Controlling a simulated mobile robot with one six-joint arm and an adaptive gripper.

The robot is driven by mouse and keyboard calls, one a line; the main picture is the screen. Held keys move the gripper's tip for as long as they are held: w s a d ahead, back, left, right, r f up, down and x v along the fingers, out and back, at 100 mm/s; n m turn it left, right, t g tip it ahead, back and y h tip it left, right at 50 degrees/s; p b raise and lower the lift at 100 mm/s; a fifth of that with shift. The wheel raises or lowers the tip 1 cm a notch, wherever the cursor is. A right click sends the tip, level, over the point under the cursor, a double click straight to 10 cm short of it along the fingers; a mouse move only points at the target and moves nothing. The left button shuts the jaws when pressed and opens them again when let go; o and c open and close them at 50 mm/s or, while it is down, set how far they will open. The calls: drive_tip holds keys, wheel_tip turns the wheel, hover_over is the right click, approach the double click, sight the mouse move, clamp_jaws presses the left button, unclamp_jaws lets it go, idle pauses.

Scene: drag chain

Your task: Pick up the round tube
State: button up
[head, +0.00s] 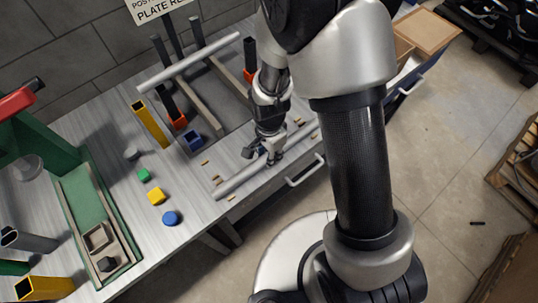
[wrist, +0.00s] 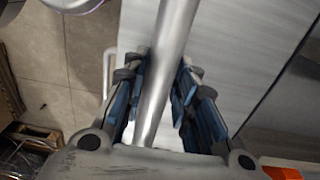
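A grey round tube (head: 238,180) lies slanting along the front edge of the workbench. In the wrist view the tube (wrist: 170,60) runs from the top edge down between my fingers. My gripper (head: 263,156) is low over the bench at this tube. In the wrist view my gripper (wrist: 165,72) has one finger on each side of the tube, with narrow space beside it, and appears open. Contact with the pads cannot be made out clearly. A second grey round tube (head: 185,65) rests across a rack behind.
A green fixture (head: 85,205) stands left. Drawer handles (head: 305,171) project at the front.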

clamp_jaws()
drive_tip(key=shift+r, duration=0.15)
